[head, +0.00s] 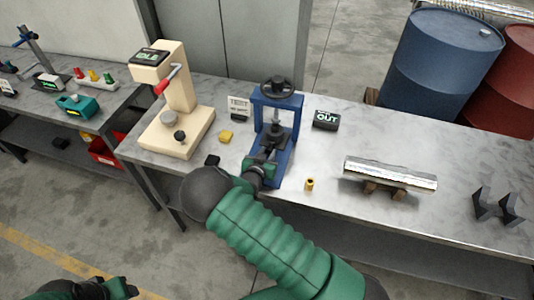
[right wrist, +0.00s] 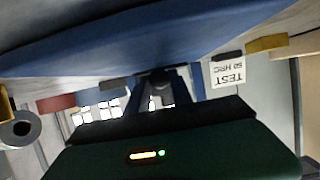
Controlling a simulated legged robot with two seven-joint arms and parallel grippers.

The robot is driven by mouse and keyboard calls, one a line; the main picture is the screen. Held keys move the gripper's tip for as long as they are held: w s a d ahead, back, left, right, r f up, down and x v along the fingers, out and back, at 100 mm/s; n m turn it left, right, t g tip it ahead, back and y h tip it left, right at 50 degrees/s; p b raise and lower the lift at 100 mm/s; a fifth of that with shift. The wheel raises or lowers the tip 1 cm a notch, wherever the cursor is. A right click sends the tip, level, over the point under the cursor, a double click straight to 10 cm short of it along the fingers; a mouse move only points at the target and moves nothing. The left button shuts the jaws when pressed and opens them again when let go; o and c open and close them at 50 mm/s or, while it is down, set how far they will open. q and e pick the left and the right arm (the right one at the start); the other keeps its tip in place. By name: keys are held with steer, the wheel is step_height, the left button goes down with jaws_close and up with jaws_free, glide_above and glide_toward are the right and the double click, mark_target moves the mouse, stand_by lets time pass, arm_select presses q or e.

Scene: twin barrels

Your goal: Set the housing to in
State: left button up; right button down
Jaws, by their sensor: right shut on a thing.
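A blue press frame (head: 293,148) with a black handwheel (head: 277,86) on top stands on the grey workbench. A dark block, which I take for the housing (head: 262,152), sits low at its front, largely hidden by my gripper. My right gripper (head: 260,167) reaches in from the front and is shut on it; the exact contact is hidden. A black display (head: 326,120) right of the press reads OUT. In the right wrist view a broad blue surface (right wrist: 130,42) fills the top. My left gripper (head: 118,288) is partly seen at the bottom left, away from the bench.
A cream tester (head: 172,90) with a red lever stands left of the press. A small brass bush (head: 309,184) and a metal bar on supports (head: 388,174) lie to the right. Barrels (head: 442,58) stand behind.

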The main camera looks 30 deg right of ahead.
steer(key=shift+f, duration=0.2)
stand_by(0.4)
steer(key=shift+w+d+b, duration=0.45)
steer(key=shift+d, duration=0.05)
steer(key=shift+r, duration=0.2)
steer(key=c, duration=1.6)
jaws_free()
steer(key=o, duration=0.5)
steer(key=shift+w+d+f, duration=0.15)
steer(key=shift+w, duration=0.1)
steer(key=shift+c, duration=0.2)
steer(key=shift+d+f, duration=0.1)
steer(key=shift+d, duration=0.05)
steer(key=shift+s, duration=0.1)
